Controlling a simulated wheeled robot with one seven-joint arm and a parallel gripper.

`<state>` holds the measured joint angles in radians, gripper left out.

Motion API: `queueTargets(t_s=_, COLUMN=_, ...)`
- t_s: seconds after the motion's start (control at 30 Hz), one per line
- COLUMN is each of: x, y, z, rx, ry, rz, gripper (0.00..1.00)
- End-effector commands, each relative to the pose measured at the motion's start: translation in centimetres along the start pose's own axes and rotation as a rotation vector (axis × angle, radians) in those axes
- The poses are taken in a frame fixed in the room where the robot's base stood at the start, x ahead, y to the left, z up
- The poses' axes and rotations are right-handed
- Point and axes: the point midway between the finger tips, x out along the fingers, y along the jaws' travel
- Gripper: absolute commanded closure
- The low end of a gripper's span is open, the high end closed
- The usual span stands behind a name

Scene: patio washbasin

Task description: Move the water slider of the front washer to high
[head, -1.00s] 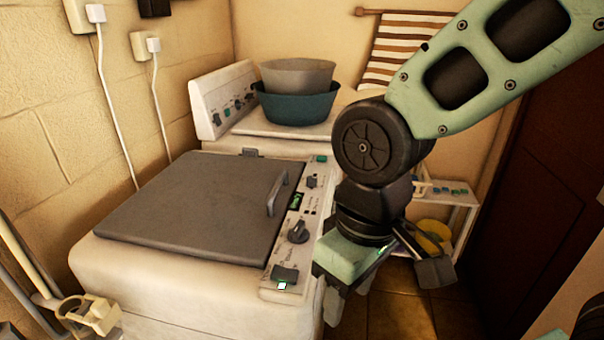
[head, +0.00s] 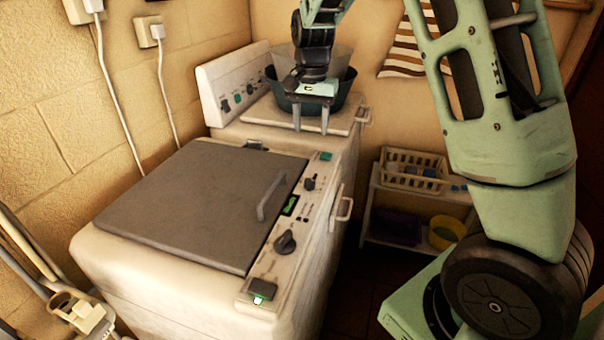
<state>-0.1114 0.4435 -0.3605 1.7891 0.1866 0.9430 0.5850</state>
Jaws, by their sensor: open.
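The front washer (head: 95,262) is white with a closed grey lid (head: 200,200). Its control strip (head: 268,266) runs along the right side of the lid. On the strip are a small dark slider-like control (head: 310,184), a round dark knob (head: 285,243), a small green-lit display (head: 290,205) and a switch with a green light (head: 262,290). The labels are too small to read, and I cannot tell the slider's setting. My gripper (head: 311,122) is open and empty, fingers pointing down, in front of the bowls and apart from the control strip.
A second washer (head: 232,92) stands behind, with a teal bowl (head: 345,92) and a grey bowl (head: 345,62) on it. A shelf (head: 412,194) at right holds a white basket (head: 412,170). White handles (head: 342,209) stick out from the washers' right sides.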

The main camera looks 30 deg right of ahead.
Motion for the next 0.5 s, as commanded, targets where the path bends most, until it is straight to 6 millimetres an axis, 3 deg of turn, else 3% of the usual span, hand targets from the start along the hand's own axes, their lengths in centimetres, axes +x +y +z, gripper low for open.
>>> queueTargets(t_s=0.5, x=10.2, y=0.1, z=0.2, rx=-0.002, ry=-0.004, rz=0.003, gripper=0.51)
